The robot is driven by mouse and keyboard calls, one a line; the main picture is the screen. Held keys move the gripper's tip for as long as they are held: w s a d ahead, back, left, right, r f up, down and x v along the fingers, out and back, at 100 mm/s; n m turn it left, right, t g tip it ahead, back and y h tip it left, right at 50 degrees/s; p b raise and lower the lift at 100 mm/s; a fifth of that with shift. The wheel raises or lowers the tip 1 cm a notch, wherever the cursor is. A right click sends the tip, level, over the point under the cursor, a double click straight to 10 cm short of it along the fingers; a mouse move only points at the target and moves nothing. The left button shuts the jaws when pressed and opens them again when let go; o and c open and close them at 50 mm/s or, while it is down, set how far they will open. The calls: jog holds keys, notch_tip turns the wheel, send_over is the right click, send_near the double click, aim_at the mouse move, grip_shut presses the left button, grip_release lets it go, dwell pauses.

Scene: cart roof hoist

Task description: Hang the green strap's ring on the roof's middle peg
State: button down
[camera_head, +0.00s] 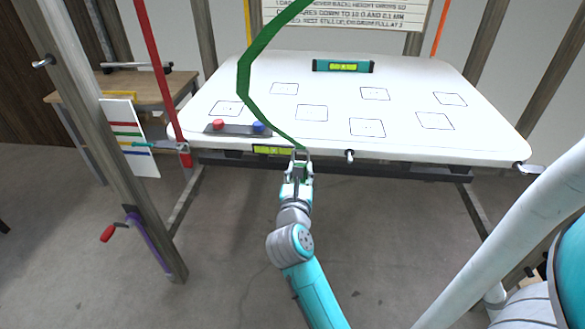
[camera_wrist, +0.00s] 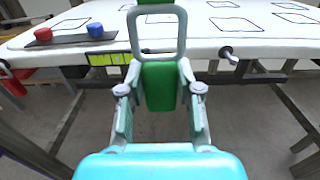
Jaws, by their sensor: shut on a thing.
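The green strap (camera_head: 243,80) runs down from above, bends, and ends at a grey rectangular ring (camera_head: 301,154) in front of the roof's front edge. My gripper (camera_head: 298,174) is just below the ring. In the wrist view, my gripper (camera_wrist: 160,92) is shut on a green tab (camera_wrist: 159,86) under the ring (camera_wrist: 157,32), which stands upright. The white roof (camera_head: 320,88) lies behind it. The middle peg (camera_head: 349,156) sticks out from the front edge, right of the ring and apart from it. It also shows in the wrist view (camera_wrist: 228,54).
A red strap (camera_head: 155,60) hangs to the roof's front left corner. A button box (camera_head: 238,129) and a level (camera_head: 343,66) lie on the roof. A post (camera_head: 100,130) with a red-handled crank (camera_head: 108,233) stands left. The floor below the front edge looks clear.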

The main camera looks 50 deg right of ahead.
jog(key=shift+s+d+f, duration=4.6)
jog(key=shift+s+d, duration=0.4)
jog(key=shift+d, duration=0.55)
jog(key=f+x, duration=0.2)
jog(key=x, duration=0.8)
jog(key=shift+d, duration=0.2)
jog(key=shift+w, duration=0.1)
jog(key=c, duration=0.7)
grip_release()
jog(key=v, duration=1.2)
jog(key=shift+a, duration=0.1)
